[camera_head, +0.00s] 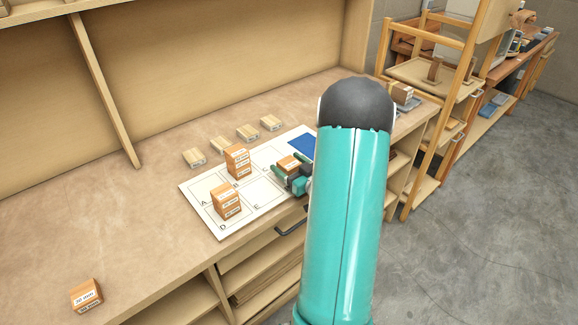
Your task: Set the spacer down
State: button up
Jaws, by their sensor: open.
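My gripper (290,166) is open over the right part of a white board (208,187) marked with lettered cells. Its two green fingers are on either side of an orange-brown labelled block (288,161), which appears to be on the board near cell C. Whether the fingers touch it is too small to tell. A stack of similar blocks (238,161) stands near cell B, and another stack (226,202) stands near cell D. A separate block (87,296) with a white label lies at the bench's near left. My arm hides the board's right end.
Several small pale wooden blocks (221,144) lie in a row behind the board on the bench (130,205). A blue patch (302,146) is at the board's far right. The bench's left side is mostly clear. A wooden rack (435,90) stands to the right.

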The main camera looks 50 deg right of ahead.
jog(key=s+a, duration=0.1)
jog(key=s, duration=1.1)
jog(key=w+r, duration=0.1)
jog(key=w, duration=0.1)
jog(key=w+a+r+g, duration=0.1)
jog(key=w, duration=0.1)
jog(key=w+r+g+h, duration=0.1)
jog(key=w, duration=0.1)
jog(key=shift+w+a+n, duration=0.15)
jog(key=shift+n, duration=0.25)
jog(key=w+a+r+g+h, duration=0.2)
jog(key=w+a+r+g, duration=0.3)
jog(key=a+r, duration=0.5)
jog(key=s+a+r+g+y, duration=0.2)
jog(key=s+a, duration=0.5)
jog(key=a, duration=0.5)
jog(key=s+a+r+g+y, duration=0.2)
jog(key=s+a, duration=0.5)
jog(key=a, duration=0.6)
jog(key=shift+s+g+y, duration=0.4)
jog(key=shift+g, duration=0.3)
